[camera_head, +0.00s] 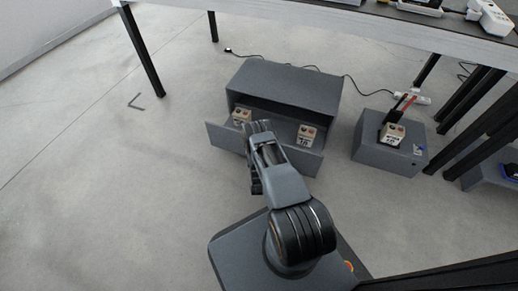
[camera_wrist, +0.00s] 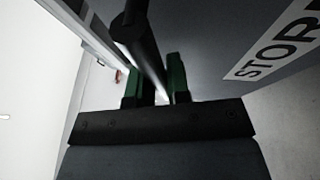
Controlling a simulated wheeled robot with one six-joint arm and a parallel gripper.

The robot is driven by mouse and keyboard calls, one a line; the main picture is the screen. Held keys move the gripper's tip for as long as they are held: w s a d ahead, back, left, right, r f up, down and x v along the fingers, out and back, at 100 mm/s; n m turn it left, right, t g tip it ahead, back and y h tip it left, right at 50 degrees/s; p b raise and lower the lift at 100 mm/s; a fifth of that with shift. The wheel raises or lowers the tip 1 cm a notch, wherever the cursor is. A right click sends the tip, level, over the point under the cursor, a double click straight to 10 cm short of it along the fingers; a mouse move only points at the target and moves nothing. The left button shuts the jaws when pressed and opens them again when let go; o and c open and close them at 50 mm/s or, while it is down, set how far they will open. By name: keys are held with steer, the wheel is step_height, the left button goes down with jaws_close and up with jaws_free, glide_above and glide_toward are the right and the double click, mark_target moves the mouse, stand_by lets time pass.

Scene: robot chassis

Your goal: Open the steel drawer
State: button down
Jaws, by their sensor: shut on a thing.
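The grey steel drawer (camera_head: 226,136) stands pulled out from its low cabinet (camera_head: 286,84). Its inside shows between the front panel and the cabinet, with a small beige block at each side. In the wrist view my gripper (camera_wrist: 156,92) has its green-padded fingers shut on a dark bar-shaped handle (camera_wrist: 135,35). The drawer front beside it carries a white label (camera_wrist: 275,50) with partly visible lettering. In the head view my arm covers the middle of the drawer front, and the handle and fingertips are hidden there.
A smaller grey box (camera_head: 382,158) with a block on top stands right of the cabinet. A long table (camera_head: 330,18) with black legs runs across the back and right. Black cables lie behind the cabinet. The floor (camera_head: 90,170) at left is clear.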

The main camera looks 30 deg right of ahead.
steer(key=shift+s+a, duration=0.25)
steer(key=c, duration=1.4)
jaws_free()
